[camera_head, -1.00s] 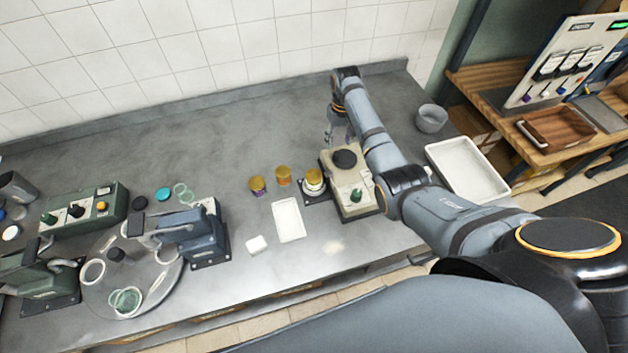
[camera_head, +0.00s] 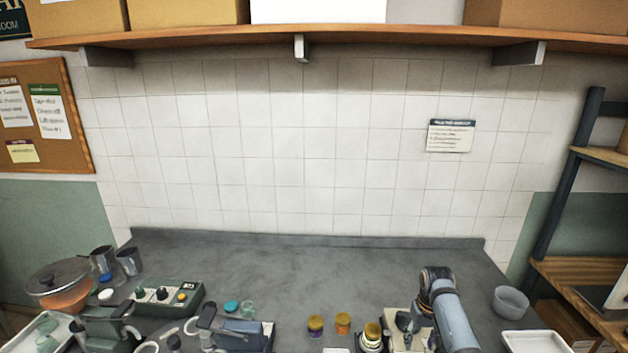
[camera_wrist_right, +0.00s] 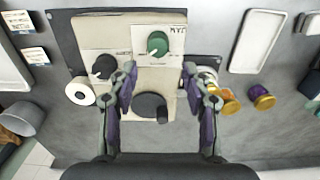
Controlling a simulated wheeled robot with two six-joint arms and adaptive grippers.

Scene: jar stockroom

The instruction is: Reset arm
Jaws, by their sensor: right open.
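My right gripper (camera_wrist_right: 160,75) is open and empty in the wrist view, its two purple-padded fingers spread apart. It faces down over a beige machine (camera_wrist_right: 98,35) with a green knob, a dark knob and a dark round disc. I cannot tell the exact height between fingers and machine. In the head view my right arm (camera_head: 446,305) stands at the right of the counter, partly covering the machine (camera_head: 394,318). My left gripper is in neither view.
Jars with yellow lids (camera_head: 316,324) (camera_head: 343,321) stand left of the machine. A grey bowl (camera_head: 510,301) and white tray (camera_head: 537,342) are at the right. A green control box (camera_head: 172,298) stands left. The counter's back strip is clear; a shelf (camera_head: 350,37) hangs above.

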